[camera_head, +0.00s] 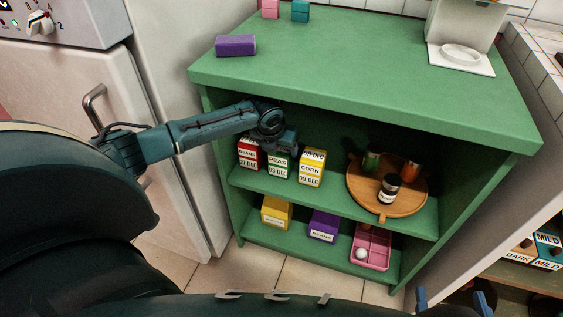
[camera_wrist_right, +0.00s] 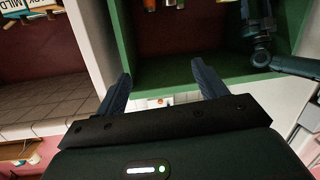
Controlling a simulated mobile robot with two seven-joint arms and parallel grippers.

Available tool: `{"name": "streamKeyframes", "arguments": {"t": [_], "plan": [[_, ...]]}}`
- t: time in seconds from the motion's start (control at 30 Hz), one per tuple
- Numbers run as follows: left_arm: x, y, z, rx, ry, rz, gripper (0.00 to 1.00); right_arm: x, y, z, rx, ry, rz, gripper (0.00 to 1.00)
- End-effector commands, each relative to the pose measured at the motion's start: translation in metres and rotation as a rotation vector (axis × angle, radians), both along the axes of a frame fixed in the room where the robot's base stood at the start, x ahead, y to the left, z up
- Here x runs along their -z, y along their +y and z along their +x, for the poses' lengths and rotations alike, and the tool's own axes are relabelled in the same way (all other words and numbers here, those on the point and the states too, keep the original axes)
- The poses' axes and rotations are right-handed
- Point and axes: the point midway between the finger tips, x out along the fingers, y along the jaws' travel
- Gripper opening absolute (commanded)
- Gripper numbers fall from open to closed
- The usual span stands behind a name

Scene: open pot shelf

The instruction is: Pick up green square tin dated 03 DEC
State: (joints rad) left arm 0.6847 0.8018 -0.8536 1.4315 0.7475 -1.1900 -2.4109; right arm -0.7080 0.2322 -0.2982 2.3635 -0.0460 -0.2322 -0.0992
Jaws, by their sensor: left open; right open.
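The green square tin (camera_head: 279,168), labelled PEAS and apparently 03 DEC, stands on the upper shelf inside the green shelf unit. A red tin (camera_head: 249,155) is on its left and a yellow corn tin (camera_head: 312,168) on its right. My left gripper (camera_head: 282,149) is open at the top of the green tin, and its body hides part of the tin's top. I cannot tell whether the fingers touch the tin. My right gripper (camera_head: 454,300) is open and empty at the lower right; its spread fingers also show in the right wrist view (camera_wrist_right: 164,86).
A round wooden tray (camera_head: 358,190) with several small jars stands to the right on the same shelf. Below are a yellow box (camera_head: 276,213), a purple box (camera_head: 323,225) and a pink divided tray (camera_head: 381,235). The green top board (camera_head: 350,70) overhangs the shelf.

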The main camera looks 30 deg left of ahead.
Motion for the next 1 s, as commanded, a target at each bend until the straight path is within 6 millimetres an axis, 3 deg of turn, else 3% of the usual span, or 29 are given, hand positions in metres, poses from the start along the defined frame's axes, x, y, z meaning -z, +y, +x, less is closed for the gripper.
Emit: {"name": "streamKeyframes", "arguments": {"t": [0.17,0.5,0.77,1.0], "plan": [[0.000,0.002,0.011,-0.001,-0.001,0.000,0.71,0.001,0.001,0.001,-0.003,-0.023,0.001,0.71],[0.044,0.006,0.029,0.000,0.001,-0.001,0.71,0.000,0.007,0.002,-0.033,-0.174,0.011,0.71],[0.046,0.007,0.030,0.002,0.000,0.001,0.71,-0.003,0.008,0.002,-0.037,-0.189,0.014,0.71],[0.046,0.007,0.030,0.001,0.000,0.000,0.54,-0.003,0.008,0.002,-0.036,-0.188,0.013,0.71]]}}
